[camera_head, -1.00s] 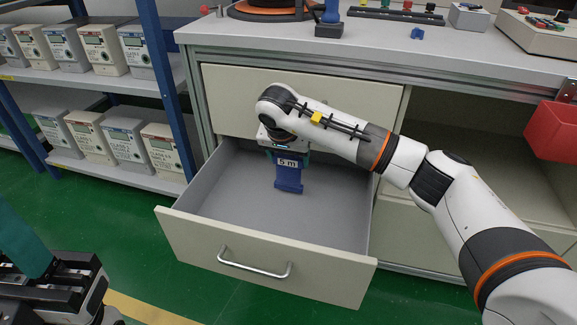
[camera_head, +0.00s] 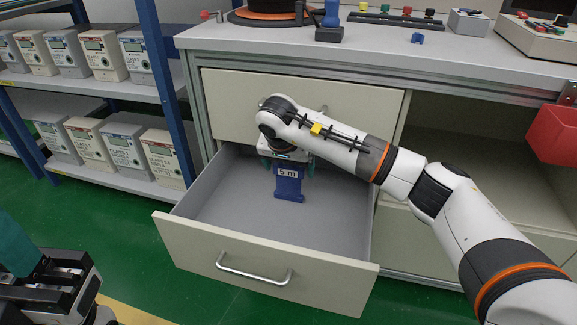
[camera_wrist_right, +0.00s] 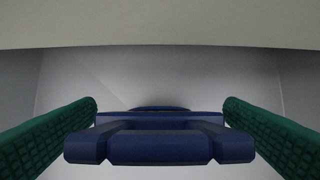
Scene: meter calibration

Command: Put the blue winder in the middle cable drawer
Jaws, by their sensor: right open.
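The blue winder (camera_head: 289,184) is inside the open drawer (camera_head: 222,208), near its back, with a white "5 m" label facing me. It looks upright. My right gripper (camera_head: 288,168) reaches down over it, with green fingers on either side. In the right wrist view the winder (camera_wrist_right: 160,145) lies between the two open fingers (camera_wrist_right: 160,130), with gaps showing on both sides. Whether the winder rests fully on the drawer floor is hard to tell. My left gripper (camera_head: 60,285) is at the lower left, empty above the floor, its finger gap unclear.
The drawer's handle (camera_head: 253,270) faces front. A closed drawer front (camera_head: 235,100) is above it. A meter shelf (camera_head: 100,85) stands at left, a red bin (camera_head: 553,135) at right. The drawer floor around the winder is clear.

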